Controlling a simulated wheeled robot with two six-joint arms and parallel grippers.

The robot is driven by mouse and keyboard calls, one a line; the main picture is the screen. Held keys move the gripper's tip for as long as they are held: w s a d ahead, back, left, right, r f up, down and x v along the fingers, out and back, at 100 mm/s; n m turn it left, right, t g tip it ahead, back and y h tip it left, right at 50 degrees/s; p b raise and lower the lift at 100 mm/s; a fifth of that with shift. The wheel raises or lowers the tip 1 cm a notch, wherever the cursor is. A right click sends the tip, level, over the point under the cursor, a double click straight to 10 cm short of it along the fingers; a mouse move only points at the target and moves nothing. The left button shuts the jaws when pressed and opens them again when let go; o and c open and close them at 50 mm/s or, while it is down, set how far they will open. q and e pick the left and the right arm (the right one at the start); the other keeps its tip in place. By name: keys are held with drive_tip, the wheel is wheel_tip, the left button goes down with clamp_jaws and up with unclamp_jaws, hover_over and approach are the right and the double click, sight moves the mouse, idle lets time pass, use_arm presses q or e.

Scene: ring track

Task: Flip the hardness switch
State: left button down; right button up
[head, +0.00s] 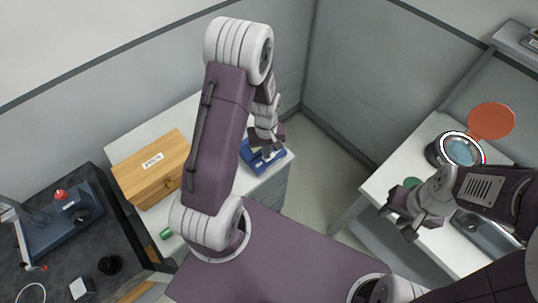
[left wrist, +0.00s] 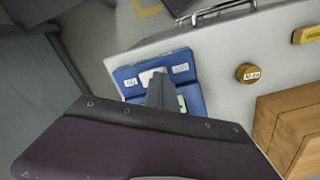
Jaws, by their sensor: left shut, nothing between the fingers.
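A blue switch box (head: 250,158) sits on the white cabinet top at the centre of the head view. It also shows in the left wrist view (left wrist: 128,75), with small white labels and a pale part at its middle. My left gripper (head: 268,150) reaches down over it, fingers shut and empty. In the left wrist view the grey fingertips (left wrist: 158,88) overlap the box's middle, hiding part of it; contact and the switch's position cannot be told. My right gripper (head: 405,218) is at the right, away from the box; its finger opening is unclear.
A labelled wooden box (head: 152,168) stands left of the blue box. A round labelled knob-like thing (left wrist: 247,74) lies between them in the left wrist view. A dark bench (head: 60,235) is at the left. A white desk with a magnifier-like lens (head: 460,150) is at the right.

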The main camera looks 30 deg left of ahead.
use_arm(q)
drive_tip(key=shift+f, duration=0.25)
wheel_tip(320, 180, up, 7)
drive_tip(key=p, duration=0.6)
idle(0.5)
